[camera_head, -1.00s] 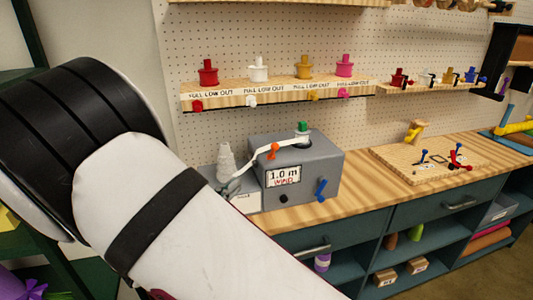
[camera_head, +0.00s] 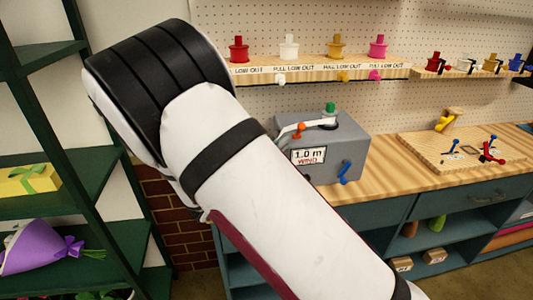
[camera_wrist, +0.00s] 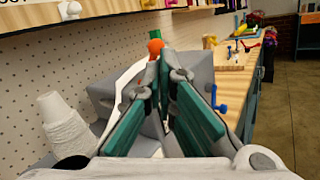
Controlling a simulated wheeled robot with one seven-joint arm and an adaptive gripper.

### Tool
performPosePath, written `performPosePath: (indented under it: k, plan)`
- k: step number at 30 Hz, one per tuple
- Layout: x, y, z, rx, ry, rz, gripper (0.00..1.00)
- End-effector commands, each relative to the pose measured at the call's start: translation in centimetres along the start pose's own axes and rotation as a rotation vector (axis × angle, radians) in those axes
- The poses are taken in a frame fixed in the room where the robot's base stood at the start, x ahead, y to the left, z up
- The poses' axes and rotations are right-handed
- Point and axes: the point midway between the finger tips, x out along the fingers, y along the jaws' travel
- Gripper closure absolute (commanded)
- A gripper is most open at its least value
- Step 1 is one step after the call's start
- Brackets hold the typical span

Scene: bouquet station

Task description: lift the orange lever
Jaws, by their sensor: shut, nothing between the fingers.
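The orange lever (camera_head: 298,129) has a round orange knob and sits at the front left of the grey box (camera_head: 349,150), above the label reading "1.0 m WIND". In the wrist view the orange knob (camera_wrist: 156,46) shows just beyond my fingertips. My gripper (camera_wrist: 165,72) has teal finger pads that converge at the tips; it is shut with nothing held. It points toward the grey box (camera_wrist: 198,75). I cannot tell whether the fingertips touch the lever. In the head view my arm hides the gripper.
A blue lever (camera_head: 345,172) is on the box front, and a green knob (camera_head: 329,109) is on top. A white ribbon-like strip (camera_wrist: 130,82) runs beside the fingers. White stacked cups (camera_wrist: 66,128) stand left. A shelf (camera_head: 320,71) overhangs behind. A wooden board (camera_head: 440,165) lies right.

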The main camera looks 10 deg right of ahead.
Motion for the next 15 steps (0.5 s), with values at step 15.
performPosePath:
  k: [15]
  plan:
    - [5.3,0.0,0.0,0.000,-0.001,0.000,1.00]
